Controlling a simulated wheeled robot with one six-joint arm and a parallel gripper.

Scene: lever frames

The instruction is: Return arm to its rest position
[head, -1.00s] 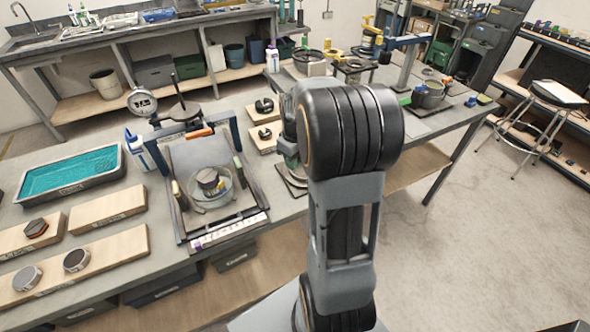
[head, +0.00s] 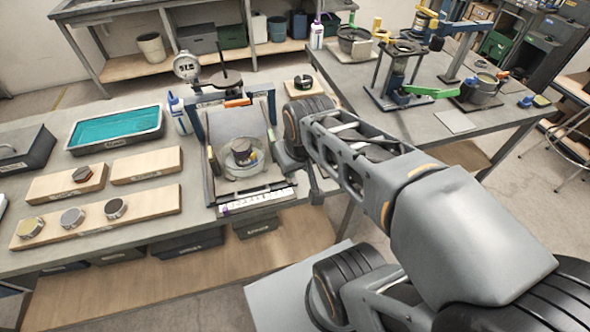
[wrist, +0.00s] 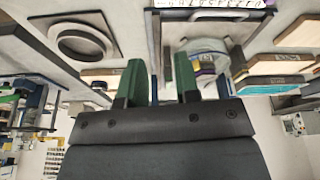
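My gripper (wrist: 160,82) shows in the wrist view as two green fingers with a clear gap between them. It is open and I see nothing held in it. In the head view my arm (head: 370,165) reaches from the lower right toward the workbench, its far end beside the right side of the grey press stand (head: 233,128). The fingers are hard to make out there. The wrist view appears upside down, with the bench and its things along the top.
A clear round dish (head: 262,168) with a dark-topped piece sits on the stand. A teal-filled tray (head: 75,148) and wooden blocks (head: 147,165) with round pieces lie to the left. A second bench (head: 480,130) with fixtures stands at the right. Floor (head: 520,200) shows free at the right.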

